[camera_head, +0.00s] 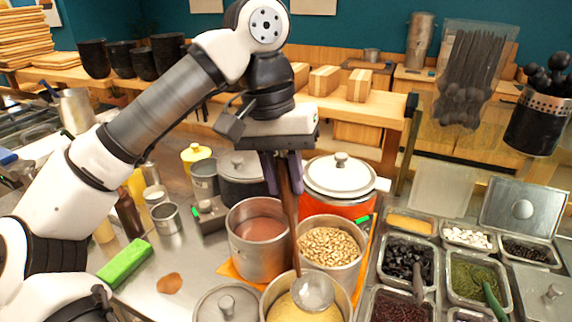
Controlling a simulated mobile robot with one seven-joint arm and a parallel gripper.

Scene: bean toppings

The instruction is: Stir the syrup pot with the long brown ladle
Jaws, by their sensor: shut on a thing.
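My gripper (284,178) points down and is shut on the handle of the long brown ladle (290,220). The ladle hangs nearly upright, and its round pale bowl (314,293) is at the front pot of yellow contents (291,308). I cannot tell whether the bowl touches those contents. A steel pot of reddish-brown liquid (257,231) stands left of the handle, and a pot of pale beans (328,247) stands right of it. None of the pots is labelled, so I cannot tell for certain which is the syrup pot.
An orange pot with a white lid (341,177) stands behind the beans. A loose steel lid (226,303) is at the front. Topping trays (408,260) fill the right side. A green block (124,263) lies at left, with small cans (166,217) behind it.

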